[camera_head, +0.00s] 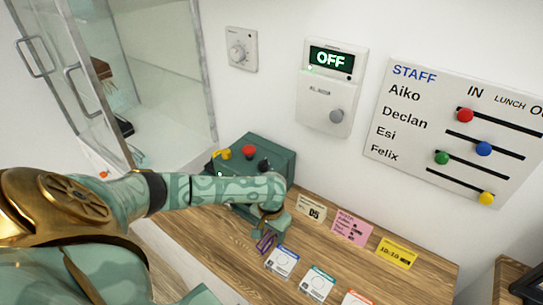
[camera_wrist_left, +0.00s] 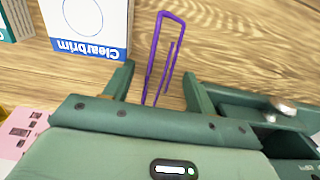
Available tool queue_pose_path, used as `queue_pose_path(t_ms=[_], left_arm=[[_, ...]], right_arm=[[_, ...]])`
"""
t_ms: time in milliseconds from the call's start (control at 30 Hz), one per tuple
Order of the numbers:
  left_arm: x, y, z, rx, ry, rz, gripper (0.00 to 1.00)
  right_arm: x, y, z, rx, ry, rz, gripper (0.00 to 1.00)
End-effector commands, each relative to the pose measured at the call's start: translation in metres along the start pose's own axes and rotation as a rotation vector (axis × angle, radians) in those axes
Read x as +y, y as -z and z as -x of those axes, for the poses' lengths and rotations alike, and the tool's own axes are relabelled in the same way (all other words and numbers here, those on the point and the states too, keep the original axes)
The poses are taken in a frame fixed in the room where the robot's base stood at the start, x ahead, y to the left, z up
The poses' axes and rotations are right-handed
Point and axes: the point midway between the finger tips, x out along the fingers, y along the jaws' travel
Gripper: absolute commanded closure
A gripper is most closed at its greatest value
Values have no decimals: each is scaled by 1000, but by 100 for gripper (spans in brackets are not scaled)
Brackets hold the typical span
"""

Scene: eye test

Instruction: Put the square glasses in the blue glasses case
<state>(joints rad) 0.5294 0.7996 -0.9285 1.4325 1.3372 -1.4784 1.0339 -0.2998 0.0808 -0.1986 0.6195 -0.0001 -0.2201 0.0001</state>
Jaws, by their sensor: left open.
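A thin purple frame (camera_wrist_left: 151,62) lies on the wooden top in the left wrist view. It has a squared end and long thin bars, and I cannot tell for sure that it is the square glasses. It also shows small in the head view (camera_head: 265,243), beside my left gripper (camera_head: 270,218). In the left wrist view, my left gripper (camera_wrist_left: 158,72) is open, with one finger on each side of the purple frame. It does not grip it. I cannot make out a blue glasses case in either view. My right gripper is not in view.
A white and blue Clearbrim box (camera_head: 282,262) stands close to the gripper, beside a teal one (camera_head: 317,284). A green control box (camera_head: 277,148) with coloured knobs is behind my arm. Pink (camera_head: 352,228) and yellow (camera_head: 397,253) notes lie by the wall. A glass cabinet (camera_head: 160,75) is at left.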

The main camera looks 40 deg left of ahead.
Motion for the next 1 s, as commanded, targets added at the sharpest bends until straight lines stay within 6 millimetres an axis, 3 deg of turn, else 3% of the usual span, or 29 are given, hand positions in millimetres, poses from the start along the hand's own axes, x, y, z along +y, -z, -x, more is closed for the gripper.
queue_pose_path(t_ms=[100,300,667,900,1000], left_arm=[[0,0,2,2,0,0,44],[0,1,2,2,0,1,91],[0,1,7,3,0,1,95],[0,0,43,5,-1,1,95],[1,-19,65,4,0,-1,95]], right_arm=[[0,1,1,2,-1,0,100],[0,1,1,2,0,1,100],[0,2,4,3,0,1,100],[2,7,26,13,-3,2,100],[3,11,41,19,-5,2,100]])
